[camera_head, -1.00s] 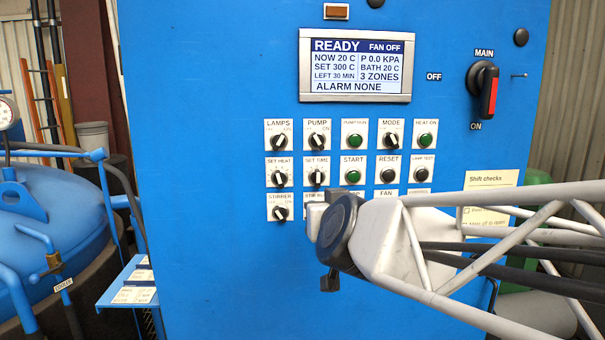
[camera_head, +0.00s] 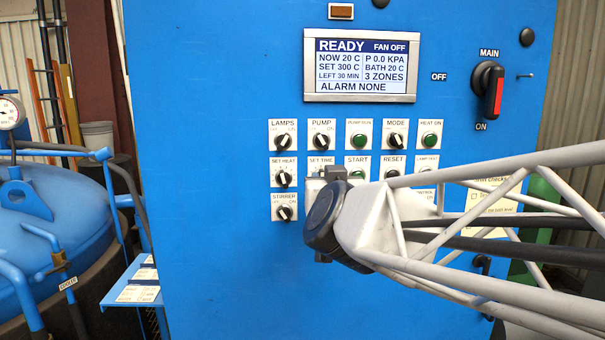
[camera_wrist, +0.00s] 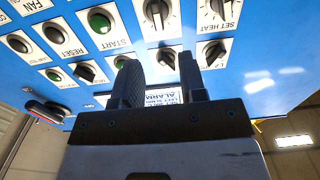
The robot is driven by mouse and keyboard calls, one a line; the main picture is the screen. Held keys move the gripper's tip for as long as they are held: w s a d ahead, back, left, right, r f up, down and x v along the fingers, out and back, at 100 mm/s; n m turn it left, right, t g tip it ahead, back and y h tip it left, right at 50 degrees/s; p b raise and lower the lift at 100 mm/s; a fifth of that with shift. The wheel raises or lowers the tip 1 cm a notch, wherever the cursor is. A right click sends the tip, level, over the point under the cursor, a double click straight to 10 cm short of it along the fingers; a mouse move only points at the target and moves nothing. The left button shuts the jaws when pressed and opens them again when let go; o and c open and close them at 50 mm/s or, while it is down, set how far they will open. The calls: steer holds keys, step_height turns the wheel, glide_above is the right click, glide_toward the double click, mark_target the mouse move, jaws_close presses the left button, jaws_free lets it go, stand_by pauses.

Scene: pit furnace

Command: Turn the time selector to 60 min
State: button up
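The time selector, a black knob on a white plate labelled SET TIME (camera_head: 320,171), sits in the panel's second row. My gripper (camera_head: 338,176) is just below and right of it in the head view and hides its lower part. In the wrist view, which is upside down, the SET TIME knob (camera_wrist: 157,10) is near the top edge, beyond the fingertips. The two dark fingers of my gripper (camera_wrist: 157,60) stand apart with nothing between them. The display (camera_head: 360,66) reads LEFT 30 MIN. The knob's exact pointing is hard to read.
The SET HEAT knob (camera_head: 284,180) is to the left and the green START button (camera_head: 358,171) to the right. The PUMP knob (camera_head: 321,141) is above, and STIRRER (camera_head: 284,214) is lower left. The panel's lower left is bare.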

steer(key=w, duration=0.7)
steer(key=shift+w, duration=0.15)
stand_by(0.3)
jaws_close()
